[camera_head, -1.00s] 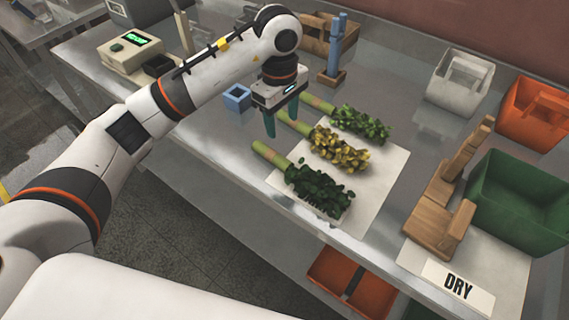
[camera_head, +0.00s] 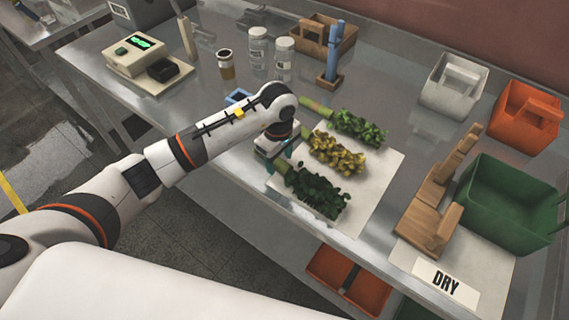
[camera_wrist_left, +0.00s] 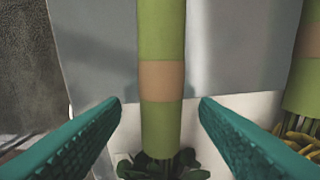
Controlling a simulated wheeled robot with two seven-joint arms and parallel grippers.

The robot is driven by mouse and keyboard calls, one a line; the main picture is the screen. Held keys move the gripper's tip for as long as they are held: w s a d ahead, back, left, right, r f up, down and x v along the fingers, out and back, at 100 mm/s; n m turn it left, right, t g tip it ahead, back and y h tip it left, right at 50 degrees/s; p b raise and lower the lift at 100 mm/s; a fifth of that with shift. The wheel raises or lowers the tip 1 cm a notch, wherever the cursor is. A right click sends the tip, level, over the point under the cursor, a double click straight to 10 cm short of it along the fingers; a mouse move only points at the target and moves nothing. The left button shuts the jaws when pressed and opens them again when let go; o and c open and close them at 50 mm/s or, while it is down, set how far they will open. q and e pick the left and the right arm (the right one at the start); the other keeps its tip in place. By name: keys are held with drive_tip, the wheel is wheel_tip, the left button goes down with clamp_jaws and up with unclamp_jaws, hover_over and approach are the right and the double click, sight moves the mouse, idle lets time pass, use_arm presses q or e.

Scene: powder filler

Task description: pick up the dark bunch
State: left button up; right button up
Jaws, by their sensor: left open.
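The dark bunch (camera_head: 318,193) lies on a white mat (camera_head: 370,205), nearest the table's front edge, its dark green leaves pointing right. In the left wrist view its green stem (camera_wrist_left: 161,125) with a tan band runs between the two teal fingers. My left gripper (camera_head: 272,158) is open, with its fingers on either side of the stem and a gap on both sides. In the head view the wrist partly hides the stem. A yellow bunch (camera_head: 338,153) and a brighter green bunch (camera_head: 358,128) lie behind it. My right gripper is not in view.
A wooden stand (camera_head: 432,222) and a "DRY" sign (camera_head: 446,283) are at the right, with green (camera_head: 510,205), orange (camera_head: 524,118) and grey (camera_head: 447,88) bins behind. A blue holder (camera_head: 238,97), jars and a scale (camera_head: 140,57) stand at the back left.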

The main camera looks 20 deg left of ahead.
use_arm(q)
drive_tip(key=c, duration=1.1)
drive_tip(key=shift+o, duration=0.2)
drive_tip(key=shift+w, duration=0.1)
wheel_tip(320, 180, up, 10)
drive_tip(key=b, duration=0.3)
